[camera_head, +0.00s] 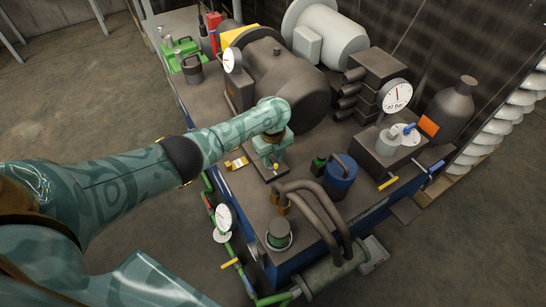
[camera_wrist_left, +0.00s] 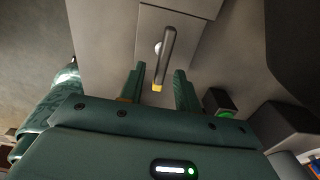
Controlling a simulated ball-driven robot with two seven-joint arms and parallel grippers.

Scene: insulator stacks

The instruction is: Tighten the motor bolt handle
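The motor bolt handle (camera_wrist_left: 168,55) is a thin dark bar with a yellow end, mounted on a grey block (camera_wrist_left: 185,22). In the left wrist view it lies beyond and between the two fingers of my left gripper (camera_wrist_left: 158,92), which are apart. In the head view my left arm reaches across to the machine, and my left gripper (camera_head: 272,152) points down over its top. A small yellow spot (camera_head: 276,166) there seems to be the handle's end; the gripper hides most of the handle. Whether the fingers touch it is unclear. My right gripper is out of view.
A large grey motor (camera_head: 285,75) stands behind the gripper. Curved pipes (camera_head: 320,205), a blue cylinder (camera_head: 340,180) and a round gauge (camera_head: 396,96) stand to its right. A small green-faced box (camera_wrist_left: 222,104) is close to the right finger. Concrete floor lies left of the machine.

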